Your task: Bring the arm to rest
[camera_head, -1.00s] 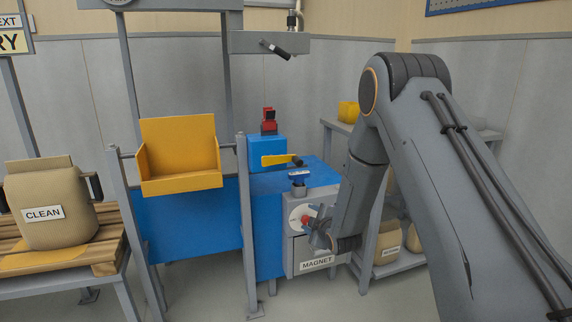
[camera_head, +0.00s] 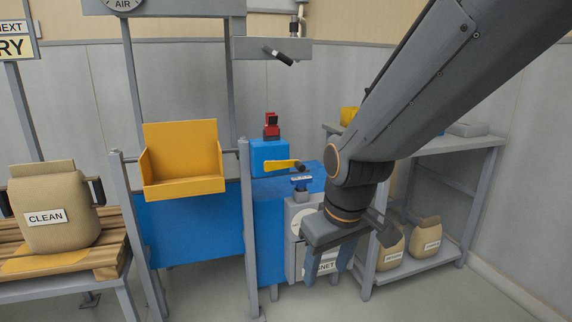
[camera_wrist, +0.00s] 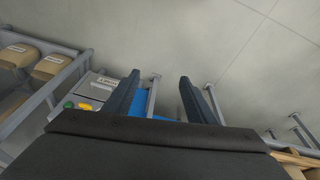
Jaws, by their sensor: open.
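My gripper (camera_head: 326,272) hangs in front of the grey magnet box at the lower middle of the head view, its fingers pointing down. In the wrist view my gripper (camera_wrist: 160,90) shows two dark fingers spread apart with only floor and a strip of blue between them. It is open and empty. My arm comes in from the upper right and bends down at the wrist. The magnet box (camera_head: 296,215) is partly hidden behind the gripper; its label is half covered. I cannot tell whether the gripper touches the box.
A blue machine (camera_head: 268,230) with a yellow lever (camera_head: 283,165) stands behind the gripper. A yellow tray (camera_head: 183,165) is left of it. A sack marked CLEAN (camera_head: 50,215) sits on a pallet. A grey shelf (camera_head: 425,265) with sacks stands right. Floor is clear in front.

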